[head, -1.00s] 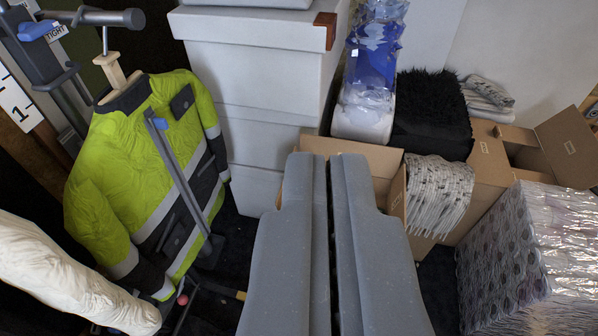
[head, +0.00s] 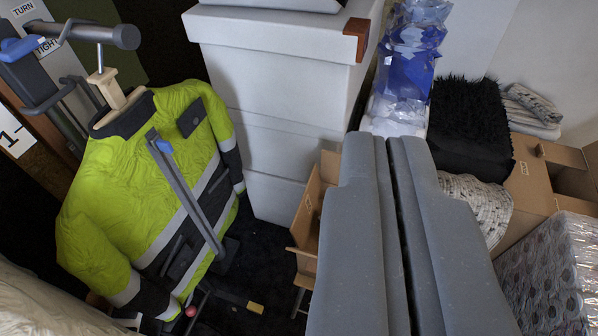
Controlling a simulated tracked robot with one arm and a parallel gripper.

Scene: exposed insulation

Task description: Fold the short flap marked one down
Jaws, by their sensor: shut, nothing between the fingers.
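My gripper (head: 392,150) reaches up the middle right of the view, its two grey fingers side by side with nothing between them. An open cardboard box (head: 309,215) stands behind and below it, just left of the fingers. Its left side and a small flap at the lower left (head: 303,253) show; the fingers hide most of the rest. A small mark is on the box's cardboard, too small to read. I cannot tell which flap is marked one. I cannot tell whether the fingers touch the box.
A second open cardboard box (head: 540,172) stands at the right, beside a patterned wrapped block (head: 545,275) and draped speckled fabric (head: 478,200). White stacked boxes (head: 275,80) stand behind. A yellow jacket (head: 130,200) hangs at the left on a stand. Dark floor shows between.

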